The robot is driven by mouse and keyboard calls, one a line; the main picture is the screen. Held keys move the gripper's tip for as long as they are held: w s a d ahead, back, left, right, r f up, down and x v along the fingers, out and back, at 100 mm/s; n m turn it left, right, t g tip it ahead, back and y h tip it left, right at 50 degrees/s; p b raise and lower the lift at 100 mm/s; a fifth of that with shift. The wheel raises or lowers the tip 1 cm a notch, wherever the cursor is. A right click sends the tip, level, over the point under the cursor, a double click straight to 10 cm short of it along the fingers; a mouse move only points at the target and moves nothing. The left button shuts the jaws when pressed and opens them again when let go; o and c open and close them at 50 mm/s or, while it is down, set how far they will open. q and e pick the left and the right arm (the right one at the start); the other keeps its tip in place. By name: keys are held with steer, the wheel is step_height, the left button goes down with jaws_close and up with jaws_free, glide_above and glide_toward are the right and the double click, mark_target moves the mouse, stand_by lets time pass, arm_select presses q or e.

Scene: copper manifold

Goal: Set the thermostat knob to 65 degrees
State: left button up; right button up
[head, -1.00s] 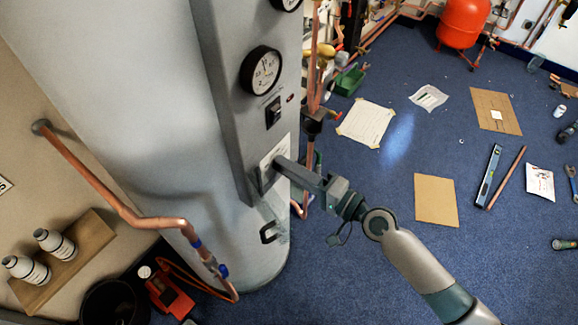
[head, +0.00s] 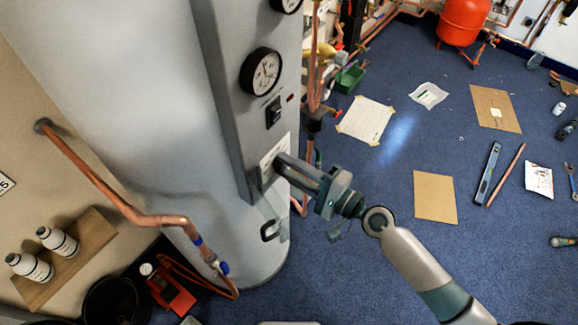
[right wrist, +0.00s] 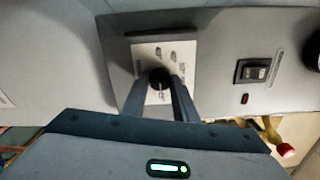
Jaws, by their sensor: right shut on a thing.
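The thermostat's pale dial plate (head: 271,158) is on the lower part of the grey panel on the tank. Its dark round knob (right wrist: 159,77) shows in the right wrist view, between my fingertips, with small markings around it that are too blurred to read. My right gripper (head: 281,164) reaches the plate from the right and is shut on the knob; it also shows in the right wrist view (right wrist: 160,82). In the head view the gripper hides the knob. I cannot tell the knob's setting. My left gripper is not in view.
Above the plate are a black switch (head: 273,112) and a round gauge (head: 262,72). A handle (head: 270,230) sticks out below. Copper pipes (head: 313,60) run close to the panel's right side.

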steer(key=o, duration=1.1)
steer(key=shift+c, duration=0.2)
steer(key=shift+b+v, duration=0.35)
steer(key=shift+v, duration=0.5)
arm_select(q)
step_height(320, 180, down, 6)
steer(key=b, duration=0.5)
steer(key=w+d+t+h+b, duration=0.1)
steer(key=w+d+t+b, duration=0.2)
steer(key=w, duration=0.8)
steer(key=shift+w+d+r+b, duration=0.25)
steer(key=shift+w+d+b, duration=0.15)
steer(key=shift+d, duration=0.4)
arm_select(e)
steer(key=v, duration=1.5)
steer(key=shift+s+d, duration=0.25)
steer(key=shift+d, duration=0.1)
